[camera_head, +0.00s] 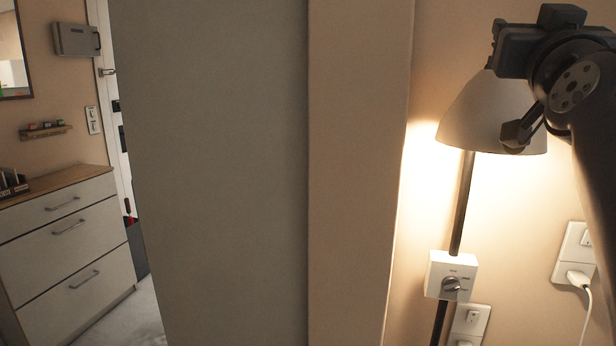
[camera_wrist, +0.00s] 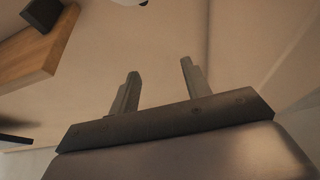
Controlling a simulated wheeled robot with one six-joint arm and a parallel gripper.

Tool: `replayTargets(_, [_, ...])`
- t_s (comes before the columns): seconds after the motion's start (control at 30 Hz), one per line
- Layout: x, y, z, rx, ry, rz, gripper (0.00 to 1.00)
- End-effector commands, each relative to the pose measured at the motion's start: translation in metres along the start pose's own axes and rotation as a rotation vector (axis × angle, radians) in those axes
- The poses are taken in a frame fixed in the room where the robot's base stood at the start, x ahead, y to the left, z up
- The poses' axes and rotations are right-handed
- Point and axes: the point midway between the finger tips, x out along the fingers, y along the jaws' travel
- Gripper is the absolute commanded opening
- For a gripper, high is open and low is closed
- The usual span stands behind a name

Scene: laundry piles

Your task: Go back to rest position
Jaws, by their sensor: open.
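My gripper (camera_wrist: 160,76) shows in the wrist view with its two fingers apart and nothing between them. Behind the fingers is a plain beige surface. In the head view my arm reaches up along the right edge, and its dark upper part overlaps the lit lamp shade (camera_head: 470,110). I cannot tell from the picture whether the arm touches the shade. The fingertips are not clear in the head view.
A large grey panel (camera_head: 220,170) fills the middle of the head view. A drawer chest (camera_head: 70,250) stands at the left beside a door. A white dial box (camera_head: 451,275) sits on the lamp pole. A wooden shelf (camera_wrist: 35,55) is at the wrist view's upper left.

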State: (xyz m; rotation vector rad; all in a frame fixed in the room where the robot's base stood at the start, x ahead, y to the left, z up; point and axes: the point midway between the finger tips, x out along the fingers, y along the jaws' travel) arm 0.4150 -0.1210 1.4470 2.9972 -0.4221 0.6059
Motion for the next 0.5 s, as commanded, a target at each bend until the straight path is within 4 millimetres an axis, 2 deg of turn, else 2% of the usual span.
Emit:
replayTargets(0.03, [0.004, 0.000, -0.007, 0.000, -0.001, 0.000, 0.46])
replayTargets(0.5, [0.022, 0.000, -0.022, -0.001, -0.096, 0.000, 0.46])
